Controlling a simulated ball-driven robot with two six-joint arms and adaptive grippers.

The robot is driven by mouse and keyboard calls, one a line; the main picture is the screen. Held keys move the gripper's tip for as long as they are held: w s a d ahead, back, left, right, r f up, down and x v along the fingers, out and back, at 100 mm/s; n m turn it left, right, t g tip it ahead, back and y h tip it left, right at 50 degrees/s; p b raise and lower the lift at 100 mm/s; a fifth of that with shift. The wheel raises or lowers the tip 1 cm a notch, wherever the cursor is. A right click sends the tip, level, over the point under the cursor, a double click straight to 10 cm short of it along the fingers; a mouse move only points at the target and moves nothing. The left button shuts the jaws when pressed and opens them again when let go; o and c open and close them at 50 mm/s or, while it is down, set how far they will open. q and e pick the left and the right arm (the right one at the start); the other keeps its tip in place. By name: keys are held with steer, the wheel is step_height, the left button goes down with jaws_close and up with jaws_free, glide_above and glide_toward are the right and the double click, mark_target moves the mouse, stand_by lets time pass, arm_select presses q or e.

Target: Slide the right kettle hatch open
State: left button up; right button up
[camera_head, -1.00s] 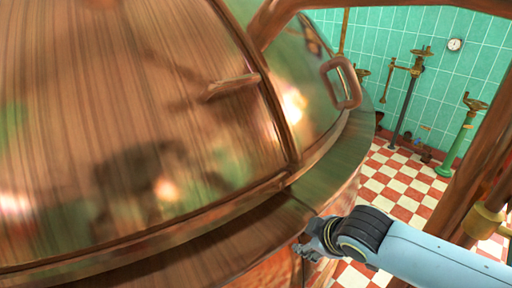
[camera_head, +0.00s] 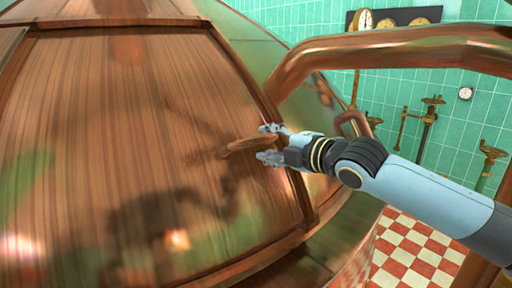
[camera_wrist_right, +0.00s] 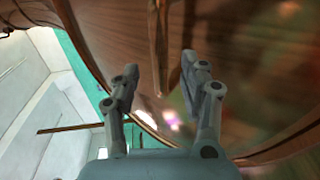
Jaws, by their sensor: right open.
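The kettle hatch (camera_head: 120,130) is a large curved copper panel filling the left of the head view, within a raised frame. Its bar handle (camera_head: 240,147) is near the panel's right edge; it also shows in the right wrist view (camera_wrist_right: 158,45). My right gripper (camera_head: 267,143) is open at the handle's right end, one finger above and one below it. In the right wrist view the handle lies between the two fingers (camera_wrist_right: 158,70); I cannot tell whether they touch it. My left gripper is not in view.
A thick copper pipe (camera_head: 400,48) arches behind my right arm. Another loop handle (camera_head: 350,120) is partly hidden by that arm. Green tiled wall with gauges (camera_head: 465,93) and a red-and-white checkered floor (camera_head: 415,245) lie beyond on the right.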

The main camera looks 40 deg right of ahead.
mark_target(259, 141)
steer(key=w, duration=0.5)
steer(key=shift+a+f+b, duration=0.2)
steer(key=shift+f+b, duration=0.1)
steer(key=shift+f, duration=0.05)
steer(key=shift+s, duration=0.1)
jaws_close()
steer(key=shift+f, duration=0.1)
